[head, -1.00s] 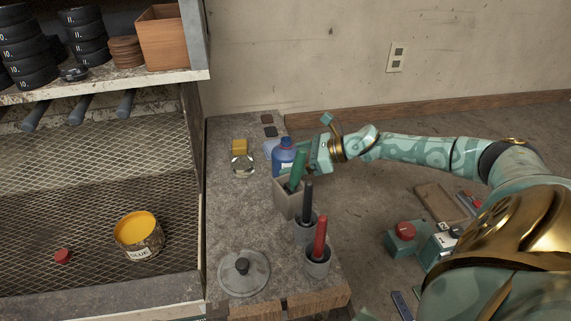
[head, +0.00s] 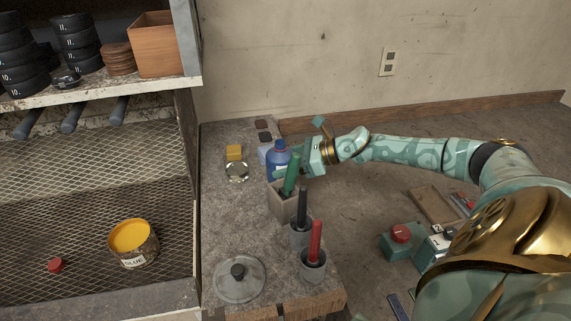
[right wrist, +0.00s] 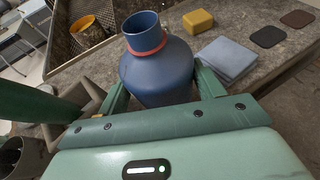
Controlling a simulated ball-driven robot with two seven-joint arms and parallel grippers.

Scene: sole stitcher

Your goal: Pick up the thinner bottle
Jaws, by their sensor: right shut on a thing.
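The blue bottle (head: 279,157) stands upright near the back of the narrow bench, behind the box with the green-handled tool. It has a red band at its neck, clear in the right wrist view (right wrist: 155,65). My right gripper (head: 291,165) has come in from the right at the bottle's side. In the right wrist view its two fingers (right wrist: 162,92) lie on either side of the bottle body and are shut on it. I cannot tell whether the bottle's base touches the bench. My left gripper is not in view.
A square box (head: 283,205) with a green handle and two cups with black (head: 301,235) and red handles (head: 312,264) stand in front of the bottle. A glass jar (head: 237,171), yellow block (head: 234,152) and folded blue cloth (right wrist: 228,57) are close by. A glue can (head: 133,249) stands on the mesh at left.

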